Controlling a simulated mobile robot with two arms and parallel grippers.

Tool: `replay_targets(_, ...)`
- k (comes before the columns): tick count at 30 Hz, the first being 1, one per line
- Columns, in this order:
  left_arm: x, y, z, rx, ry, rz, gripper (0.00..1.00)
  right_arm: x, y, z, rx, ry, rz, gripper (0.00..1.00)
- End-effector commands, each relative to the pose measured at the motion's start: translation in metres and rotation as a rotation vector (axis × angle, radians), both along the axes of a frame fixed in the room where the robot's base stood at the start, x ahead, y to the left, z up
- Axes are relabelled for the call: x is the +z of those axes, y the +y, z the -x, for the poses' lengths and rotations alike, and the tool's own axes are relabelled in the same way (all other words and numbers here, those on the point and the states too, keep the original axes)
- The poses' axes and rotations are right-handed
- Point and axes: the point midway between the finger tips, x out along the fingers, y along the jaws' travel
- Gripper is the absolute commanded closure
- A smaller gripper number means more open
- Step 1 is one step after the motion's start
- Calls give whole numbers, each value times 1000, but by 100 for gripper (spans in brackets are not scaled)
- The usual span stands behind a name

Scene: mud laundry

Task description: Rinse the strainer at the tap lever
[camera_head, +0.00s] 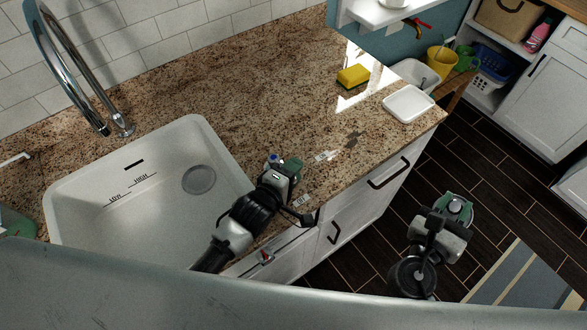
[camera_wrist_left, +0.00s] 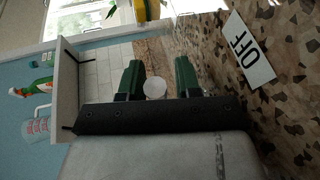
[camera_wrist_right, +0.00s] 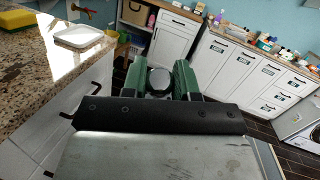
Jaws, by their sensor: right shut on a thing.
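My right gripper (camera_head: 457,207) is over the dark floor, right of the counter. It is shut on a round grey thing that looks like the strainer (camera_wrist_right: 160,80), seen between its green fingers in the right wrist view. My left gripper (camera_head: 292,166) is low over the counter, just right of the sink. Its green fingers (camera_wrist_left: 158,78) stand apart, with a pale round thing (camera_wrist_left: 155,88) in the gap; I cannot tell whether it is between them or beyond. A small blue-topped part (camera_head: 273,159) beside this gripper may be the tap lever. The chrome tap (camera_head: 75,70) arches over the sink.
The white sink (camera_head: 120,235) is empty, with a grey round drain (camera_head: 198,180). A yellow sponge (camera_head: 353,76) and a white dish (camera_head: 407,104) are on the granite counter. An OFF label (camera_wrist_left: 248,52) lies near my left gripper. Cabinet handles (camera_head: 388,173) stick out below.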

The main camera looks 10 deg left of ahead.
Motion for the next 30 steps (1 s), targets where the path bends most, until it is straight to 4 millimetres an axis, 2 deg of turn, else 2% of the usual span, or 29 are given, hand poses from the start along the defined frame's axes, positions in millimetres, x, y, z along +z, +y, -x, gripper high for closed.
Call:
replay_targets(9, 1, 0, 0, 1, -1, 2, 58, 0, 0, 0, 0, 0, 0, 100)
replay_targets(14, 2, 5, 10, 1, 0, 2, 58, -3, 0, 0, 0, 0, 0, 100)
replay_targets(24, 15, 35, 71, 0, 2, 1, 58, -20, 0, 0, 0, 0, 0, 100)
replay_targets(30, 23, 48, 97, 0, 1, 0, 58, -25, 0, 0, 0, 0, 0, 100)
